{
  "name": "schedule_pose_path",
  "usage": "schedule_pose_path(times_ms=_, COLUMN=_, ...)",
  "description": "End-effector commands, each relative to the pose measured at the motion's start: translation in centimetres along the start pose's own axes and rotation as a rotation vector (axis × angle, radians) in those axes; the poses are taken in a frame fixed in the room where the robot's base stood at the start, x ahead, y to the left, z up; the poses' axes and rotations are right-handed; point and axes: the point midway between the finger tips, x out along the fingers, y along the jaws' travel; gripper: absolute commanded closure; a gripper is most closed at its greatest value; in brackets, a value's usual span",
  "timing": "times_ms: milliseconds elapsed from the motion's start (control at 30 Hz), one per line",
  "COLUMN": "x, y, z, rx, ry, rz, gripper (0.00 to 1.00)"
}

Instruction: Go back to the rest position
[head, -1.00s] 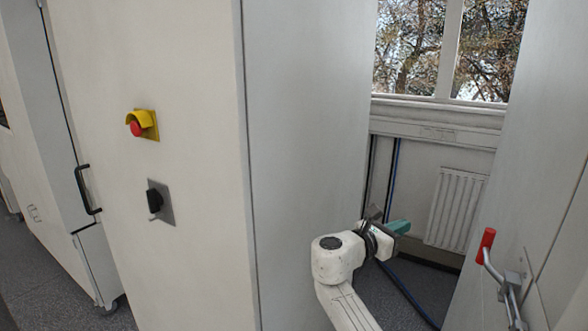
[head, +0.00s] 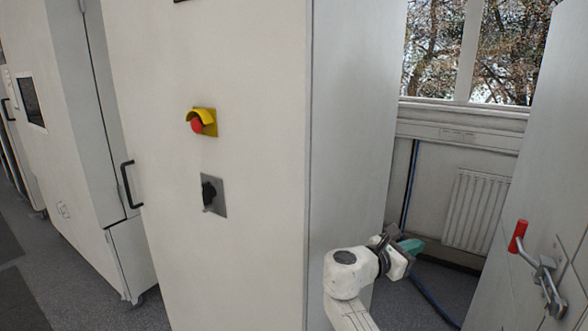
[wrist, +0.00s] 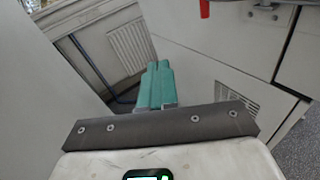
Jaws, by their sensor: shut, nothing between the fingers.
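My gripper (head: 411,246) is at the lower right of the head view, at the end of my white arm, in front of the gap between two tall cabinets. Its teal fingers also show in the wrist view (wrist: 155,84), side by side and pressed together, with nothing between them. It touches nothing that I can see.
A tall pale cabinet (head: 260,120) carries a red emergency button (head: 197,124) on a yellow mount and a black rotary switch (head: 209,193). A red-handled lever (head: 518,236) sticks out at right. A radiator (head: 475,210) and a blue hose (head: 432,297) are behind.

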Motion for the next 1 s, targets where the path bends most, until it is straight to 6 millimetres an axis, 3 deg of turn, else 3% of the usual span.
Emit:
schedule_pose_path(times_ms=267, x=-0.4, y=-3.9, z=-5.3, rx=0.182, ry=0.136, rz=-0.053, gripper=1.00)
schedule_pose_path(times_ms=467, x=-1.1, y=-8.8, z=-10.8, rx=0.388, ry=0.283, rz=-0.143, gripper=1.00)
schedule_pose_path(times_ms=567, x=-1.9, y=-12.8, z=-14.6, rx=0.535, ry=0.383, rz=-0.228, gripper=1.00)
schedule_pose_path(times_ms=700, x=-4.0, y=-19.5, z=-20.0, rx=0.778, ry=0.532, rz=-0.401, gripper=1.00)
schedule_pose_path(times_ms=800, x=-6.0, y=-24.4, z=-23.0, rx=0.941, ry=0.618, rz=-0.540, gripper=1.00)
schedule_pose_path(times_ms=1000, x=-10.8, y=-33.7, z=-26.7, rx=1.236, ry=0.742, rz=-0.849, gripper=1.00)
